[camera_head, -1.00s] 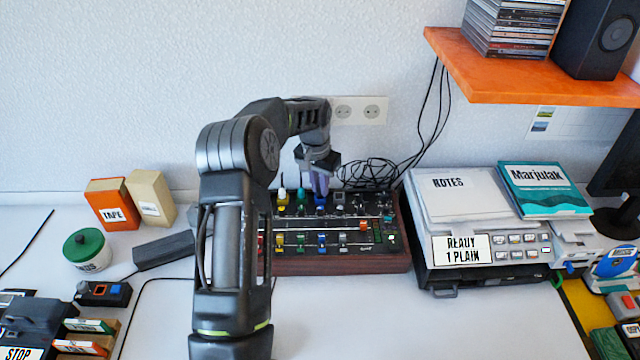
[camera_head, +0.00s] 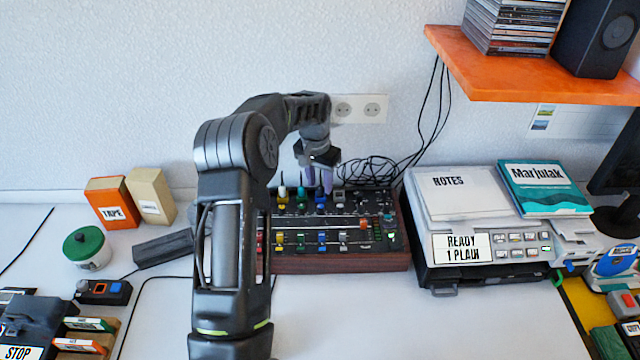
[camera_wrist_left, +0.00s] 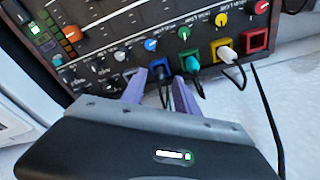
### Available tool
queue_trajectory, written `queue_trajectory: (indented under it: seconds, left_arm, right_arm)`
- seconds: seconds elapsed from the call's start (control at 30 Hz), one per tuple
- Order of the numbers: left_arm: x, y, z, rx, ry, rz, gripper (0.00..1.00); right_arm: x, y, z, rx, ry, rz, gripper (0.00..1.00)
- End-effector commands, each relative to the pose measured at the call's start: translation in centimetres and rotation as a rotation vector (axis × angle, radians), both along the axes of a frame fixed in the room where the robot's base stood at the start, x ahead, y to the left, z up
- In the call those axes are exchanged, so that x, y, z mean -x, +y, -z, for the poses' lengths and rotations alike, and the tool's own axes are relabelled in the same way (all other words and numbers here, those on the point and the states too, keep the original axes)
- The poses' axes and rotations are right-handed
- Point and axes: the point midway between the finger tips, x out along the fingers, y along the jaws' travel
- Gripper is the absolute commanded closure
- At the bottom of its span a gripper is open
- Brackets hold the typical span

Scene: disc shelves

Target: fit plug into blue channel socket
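The mixer panel (camera_head: 340,262) stands against the wall, with coloured channel sockets that also show in the left wrist view. The blue channel socket (camera_wrist_left: 158,72) lies between my left fingertips there. A small dark plug with a black cable (camera_wrist_left: 163,95) sits at the blue socket; how deep it is seated I cannot tell. My left gripper (camera_head: 319,182) has its two purple fingers apart, one on each side of the plug, with gaps visible in the left wrist view (camera_wrist_left: 160,88). My right gripper is in no view.
A green plug (camera_wrist_left: 193,65) and a white plug (camera_wrist_left: 228,53) stand in neighbouring sockets; the red socket (camera_wrist_left: 256,40) looks empty. The printer-like machine (camera_head: 470,265) stands to the right. Black cables (camera_head: 365,172) lie behind the mixer.

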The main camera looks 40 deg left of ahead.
Motion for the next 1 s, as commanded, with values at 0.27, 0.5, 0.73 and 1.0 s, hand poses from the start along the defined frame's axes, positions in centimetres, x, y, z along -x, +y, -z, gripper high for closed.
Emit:
queue_trajectory:
  seconds: [0.27,0.5,0.73,1.0]
  left_arm:
    - [0.5,0.0,-5.2,-0.003,-0.007,-0.001,0.63]
    - [1.1,-0.1,-9.6,-0.001,-0.003,0.0,0.63]
    - [1.3,-0.2,-11.0,0.0,-0.001,0.0,0.63]
    - [1.3,-0.2,-11.0,0.0,-0.001,0.0,0.63]
  right_arm:
    - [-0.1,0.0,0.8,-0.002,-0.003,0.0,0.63]
    - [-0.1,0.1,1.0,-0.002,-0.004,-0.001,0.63]
    - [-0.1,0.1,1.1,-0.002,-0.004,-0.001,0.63]
    - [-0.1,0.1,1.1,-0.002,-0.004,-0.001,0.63]
